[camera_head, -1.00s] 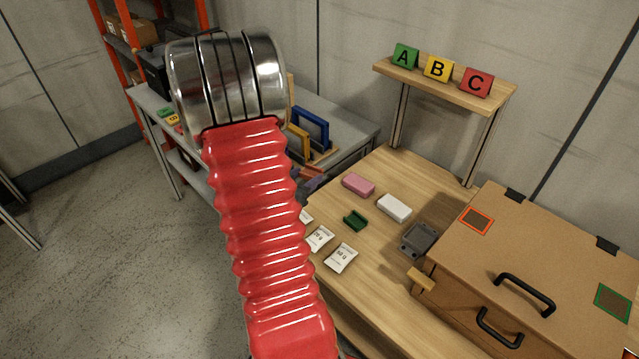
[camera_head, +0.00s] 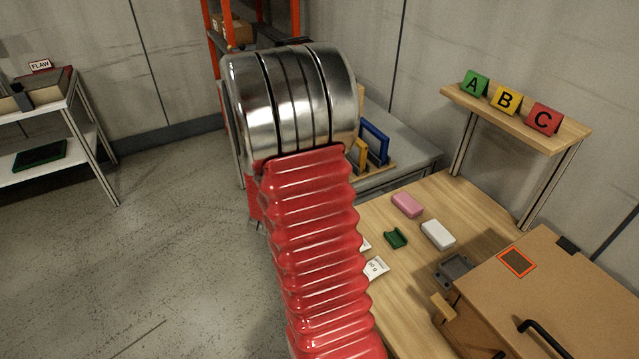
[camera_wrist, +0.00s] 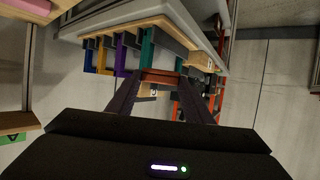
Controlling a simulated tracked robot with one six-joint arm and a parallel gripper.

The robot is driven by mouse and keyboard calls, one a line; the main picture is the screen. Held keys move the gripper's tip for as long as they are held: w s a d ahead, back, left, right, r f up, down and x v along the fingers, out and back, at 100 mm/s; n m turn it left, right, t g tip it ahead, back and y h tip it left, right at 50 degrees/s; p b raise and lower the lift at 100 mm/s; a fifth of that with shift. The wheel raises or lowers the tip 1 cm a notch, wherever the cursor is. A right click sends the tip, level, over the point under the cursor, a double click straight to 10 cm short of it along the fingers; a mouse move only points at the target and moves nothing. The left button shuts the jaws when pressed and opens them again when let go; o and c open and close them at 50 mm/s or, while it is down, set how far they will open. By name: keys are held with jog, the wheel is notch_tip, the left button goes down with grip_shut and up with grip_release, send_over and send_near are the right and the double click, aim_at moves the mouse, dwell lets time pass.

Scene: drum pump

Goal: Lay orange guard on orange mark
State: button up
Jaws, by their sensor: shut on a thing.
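My gripper (camera_wrist: 161,81) shows in the wrist view as two dark fingers, shut on the orange guard (camera_wrist: 160,75), which shows as a dull orange-brown bar between the fingertips. The rest of the guard is hidden or too dim to make out. In the head view my red arm covers the gripper and the guard. The orange mark (camera_head: 517,262) is an orange-outlined dark square on the lid of the brown box (camera_head: 575,290) at the right. The mark is bare, and the gripper is well away from it.
A rack with blue (camera_head: 374,140) and yellow guards stands on the grey bench (camera_head: 412,160). The wooden table holds a pink block (camera_head: 407,204), a white block (camera_head: 438,234), a green holder (camera_head: 395,238) and a grey device (camera_head: 455,268). A shelf with A, B, C signs stands behind. Floor at left is clear.

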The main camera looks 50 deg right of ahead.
jog(key=w+a+r+n+t+y, duration=0.1)
jog(key=w+a+n+t+y, duration=0.2)
jog(key=w+a, duration=0.45)
jog(key=w+a+r+n+t+y, duration=0.25)
jog(key=w+a, duration=0.25)
jog(key=a, duration=0.6)
jog(key=w+a+n+t+y, duration=0.1)
jog(key=a+n+y, duration=0.2)
jog(key=a, duration=0.7)
jog(key=w+a+r+n+y, duration=0.1)
jog(key=w+a+n+y, duration=0.1)
jog(key=a, duration=0.9)
jog(key=shift+w+r+n+t+y, duration=0.25)
jog(key=shift+w+n+t+y, duration=0.1)
jog(key=shift+n+y, duration=0.4)
